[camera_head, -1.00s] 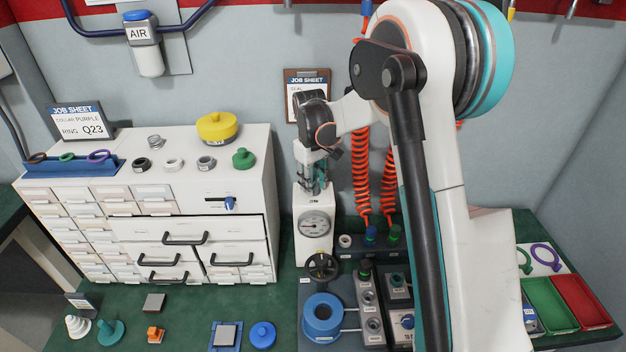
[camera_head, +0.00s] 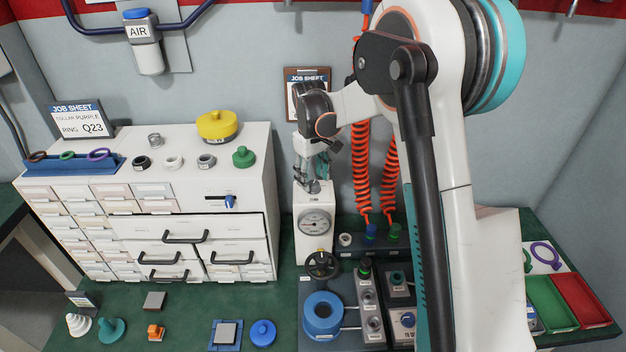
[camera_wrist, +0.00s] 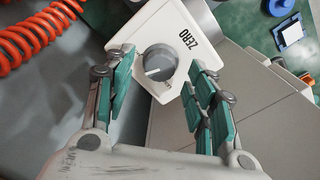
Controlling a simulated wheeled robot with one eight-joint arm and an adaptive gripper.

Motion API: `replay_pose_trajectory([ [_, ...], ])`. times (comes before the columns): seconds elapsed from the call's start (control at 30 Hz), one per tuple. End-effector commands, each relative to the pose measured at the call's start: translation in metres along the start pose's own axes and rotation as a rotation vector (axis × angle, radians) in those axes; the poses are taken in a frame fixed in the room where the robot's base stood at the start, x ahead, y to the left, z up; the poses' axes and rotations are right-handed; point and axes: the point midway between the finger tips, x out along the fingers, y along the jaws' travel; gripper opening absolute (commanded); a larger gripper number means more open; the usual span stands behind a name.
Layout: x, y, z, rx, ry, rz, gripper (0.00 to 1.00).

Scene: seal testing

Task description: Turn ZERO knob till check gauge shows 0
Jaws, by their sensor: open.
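The grey ZERO knob (camera_wrist: 160,63) sits on the top of a white housing (camera_wrist: 192,24) marked ZERO, in the wrist view. A pale line marks the knob's face. My gripper (camera_wrist: 160,72) is open, with one teal finger on each side of the knob and visible gaps between. In the head view my gripper (camera_head: 314,176) points down just above the white check gauge stand (camera_head: 301,210). The round gauge dial (camera_head: 314,222) faces forward; its needle seems to lie toward the left, but the figures are too small to read. In the head view my gripper hides the knob.
A black handwheel (camera_head: 321,265) and a blue ring-shaped part (camera_head: 323,315) stand below the gauge. Orange coiled hoses (camera_head: 361,180) hang close at the right. The white drawer cabinet (camera_head: 272,190) stands at the left, with a small gap to the gauge stand.

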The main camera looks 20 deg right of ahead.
Motion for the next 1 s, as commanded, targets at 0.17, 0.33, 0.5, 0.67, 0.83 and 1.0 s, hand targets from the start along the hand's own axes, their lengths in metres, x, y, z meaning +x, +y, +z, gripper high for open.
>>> replay_pose_trajectory([
  [0.17, -0.037, 0.0, 0.0, 0.0, 0.0, 0.0, 0.51],
  [0.33, -0.07, 0.0, 0.0, 0.0, 0.0, 0.0, 0.51],
  [0.5, -0.092, 0.0, 0.0, 0.0, 0.0, 0.0, 0.51],
  [0.67, -0.101, 0.0, 0.0, 0.0, 0.0, 0.0, 0.51],
  [0.83, -0.102, 0.0, 0.0, 0.0, 0.0, 0.0, 0.51],
  [1.0, -0.102, -0.001, 0.001, 0.001, 0.001, 0.0, 0.51],
])
